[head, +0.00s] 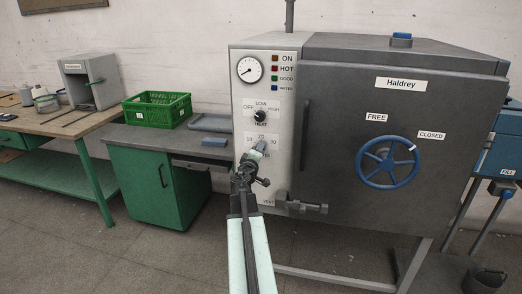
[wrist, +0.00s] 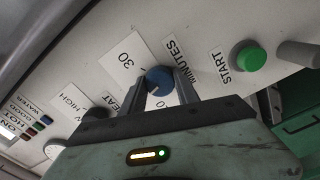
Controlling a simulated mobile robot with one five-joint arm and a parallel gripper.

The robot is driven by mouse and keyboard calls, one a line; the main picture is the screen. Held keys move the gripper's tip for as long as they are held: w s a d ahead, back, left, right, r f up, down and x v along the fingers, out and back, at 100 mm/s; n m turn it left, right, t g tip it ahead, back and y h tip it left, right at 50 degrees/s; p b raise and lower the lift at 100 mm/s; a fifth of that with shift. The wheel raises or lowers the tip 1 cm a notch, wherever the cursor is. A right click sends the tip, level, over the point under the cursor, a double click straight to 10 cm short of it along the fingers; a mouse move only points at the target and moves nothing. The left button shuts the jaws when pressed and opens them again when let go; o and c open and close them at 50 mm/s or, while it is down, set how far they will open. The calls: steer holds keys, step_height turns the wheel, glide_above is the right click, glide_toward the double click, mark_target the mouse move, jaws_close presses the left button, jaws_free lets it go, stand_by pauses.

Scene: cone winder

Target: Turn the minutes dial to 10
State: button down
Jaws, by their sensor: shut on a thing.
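The minutes dial shows in the wrist view as a round blue knob (wrist: 158,80) beside the word MINUTES. My gripper (wrist: 164,84) is shut on it, one finger on each side. The number 30 is readable on a white plate (wrist: 118,50) beside the dial, and part of another number ends in 0 near the fingers. In the head view my gripper (head: 257,153) is at the lower part of the white control panel (head: 240,98) and covers most of the dial.
The heat knob (head: 260,116) sits just above, under a pressure gauge (head: 250,69). A green START button (wrist: 250,57) is near the dial. A blue handwheel (head: 388,162) is on the grey door to the right. A green crate (head: 157,109) stands on the left bench.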

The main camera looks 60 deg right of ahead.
steer(key=shift+w+a+n, duration=0.1)
steer(key=shift+w+n, duration=0.05)
steer(key=shift+n, duration=2.1)
steer(key=shift+w+a+n, duration=0.1)
steer(key=shift+n, duration=2.15)
steer(key=c, duration=0.9)
jaws_free()
steer(key=shift+w, duration=0.1)
steer(key=shift+d, duration=0.1)
steer(key=shift+s, duration=0.2)
steer(key=v, duration=0.7)
steer(key=shift+a, duration=0.4)
